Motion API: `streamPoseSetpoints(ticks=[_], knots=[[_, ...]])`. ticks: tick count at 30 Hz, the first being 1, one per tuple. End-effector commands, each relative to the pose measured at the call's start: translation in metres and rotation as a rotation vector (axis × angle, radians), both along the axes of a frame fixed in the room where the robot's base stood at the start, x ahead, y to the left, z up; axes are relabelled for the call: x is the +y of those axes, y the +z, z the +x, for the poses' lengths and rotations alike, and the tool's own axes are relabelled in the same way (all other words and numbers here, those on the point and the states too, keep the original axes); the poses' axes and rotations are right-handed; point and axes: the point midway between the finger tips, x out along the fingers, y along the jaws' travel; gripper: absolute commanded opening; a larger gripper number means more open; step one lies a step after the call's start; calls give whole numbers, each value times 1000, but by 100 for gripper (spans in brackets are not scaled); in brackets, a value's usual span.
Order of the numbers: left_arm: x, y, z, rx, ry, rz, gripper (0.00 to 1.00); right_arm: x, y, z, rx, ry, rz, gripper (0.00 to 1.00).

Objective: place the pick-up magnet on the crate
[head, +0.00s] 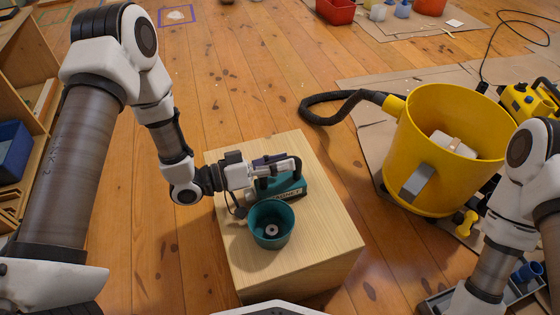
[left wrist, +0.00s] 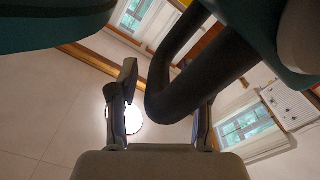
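The pick-up magnet (head: 284,190) is a teal body with a dark handle and lettering on its side. It appears to rest upright on the pale wooden crate (head: 315,240), behind a teal bowl. My left gripper (head: 283,167) is at the magnet's handle, over the crate. In the left wrist view, the black handle (left wrist: 190,65) passes between my left gripper's two spread fingers (left wrist: 165,112), with a clear gap on the left finger's side. The handle partly hides the other finger. My right arm enters at the lower right; its gripper is out of the frame.
A teal bowl (head: 271,226) with a small metal ring inside stands on the crate in front of the magnet. A large yellow bucket (head: 440,140) with a black hose (head: 345,97) stands to the right. A wooden shelf (head: 22,75) is at left. Floor behind the crate is clear.

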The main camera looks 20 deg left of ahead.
Motion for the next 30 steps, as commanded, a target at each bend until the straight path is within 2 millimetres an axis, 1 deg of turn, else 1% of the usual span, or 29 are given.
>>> streamPoseSetpoints(ticks=[5, 8, 11, 18, 21, 24, 30], knots=[[0, 4, 0, 0, 1, -1, 48, 0, 2, 0, 1, 0, 0, 40], [10, 5, -5, 4, 5, -3, 48, 0, 9, -1, 1, 1, 0, 40], [27, 8, -16, 4, 8, -5, 48, 0, 20, -1, 2, 3, 0, 40], [76, 8, -49, 2, 8, -3, 48, 1, 48, -2, 6, 9, 1, 40], [90, 7, -59, 2, 6, -3, 48, 1, 55, -3, 7, 9, 1, 40], [98, 4, -65, 1, 3, -1, 48, 1, 58, -3, 7, 9, 1, 40], [100, 2, -67, -1, -1, 1, 48, 1, 57, -3, 7, 9, 1, 40]])
